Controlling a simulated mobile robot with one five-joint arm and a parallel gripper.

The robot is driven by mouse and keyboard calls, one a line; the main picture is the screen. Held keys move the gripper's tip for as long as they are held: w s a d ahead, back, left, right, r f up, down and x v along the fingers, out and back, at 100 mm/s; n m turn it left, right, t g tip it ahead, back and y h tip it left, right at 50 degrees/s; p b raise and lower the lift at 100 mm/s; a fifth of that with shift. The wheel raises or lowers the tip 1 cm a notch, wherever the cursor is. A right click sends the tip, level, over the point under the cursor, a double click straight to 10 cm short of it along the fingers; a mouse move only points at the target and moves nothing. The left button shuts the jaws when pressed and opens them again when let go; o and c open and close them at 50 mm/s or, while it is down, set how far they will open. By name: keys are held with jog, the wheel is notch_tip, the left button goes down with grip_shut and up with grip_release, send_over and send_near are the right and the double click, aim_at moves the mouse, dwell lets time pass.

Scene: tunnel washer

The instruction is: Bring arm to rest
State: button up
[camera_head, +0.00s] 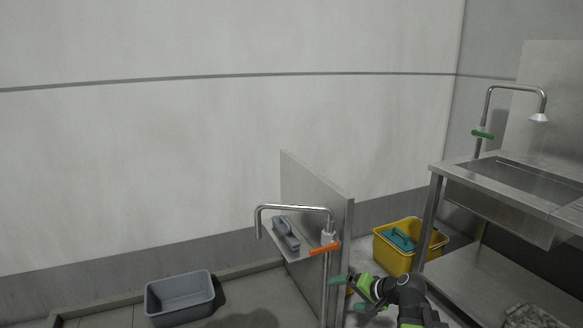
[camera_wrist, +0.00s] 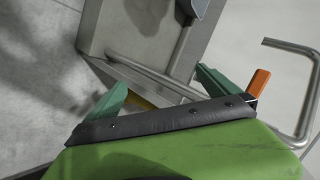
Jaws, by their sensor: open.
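My gripper (camera_head: 349,293) is at the lower middle right of the head view, low beside the upright steel panel (camera_head: 318,215). In the wrist view its two teal fingers (camera_wrist: 161,80) stand wide apart with nothing between them. The bent steel pipe (camera_head: 295,207) with an orange lever (camera_head: 324,249) is just left of and above my gripper. In the wrist view the orange lever (camera_wrist: 258,83) shows beyond the right finger; I cannot tell whether they touch. My arm's upper links are out of view.
A grey tool (camera_head: 286,233) lies on the panel's small shelf. A grey tub (camera_head: 180,297) stands at lower left. A yellow bucket (camera_head: 391,254) holding a teal item (camera_head: 400,239) stands behind my gripper. A steel sink table (camera_head: 490,185) with a green-levered tap (camera_head: 482,134) is at right.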

jog(key=s+a+f+n+g+h+p, duration=0.1)
jog(key=s+a+f+n+g, duration=0.15)
jog(key=a, duration=0.25)
jog(key=s+a+f+n+g+h, duration=0.1)
jog(key=s+a+f+n+g, duration=0.1)
jog(key=s+a, duration=0.3)
jog(key=s+d+f+g+h, duration=0.3)
jog(key=s+d+h, duration=0.15)
jog(key=d, duration=0.25)
notch_tip(320, 180, up, 38)
jog(key=s+p, duration=0.1)
jog(key=p, duration=3.7)
jog(key=shift+s+d+r+n, duration=0.15)
jog(key=shift+s+r+n, duration=0.1)
jog(key=shift+s+n, duration=0.2)
jog(key=shift+f, duration=0.15)
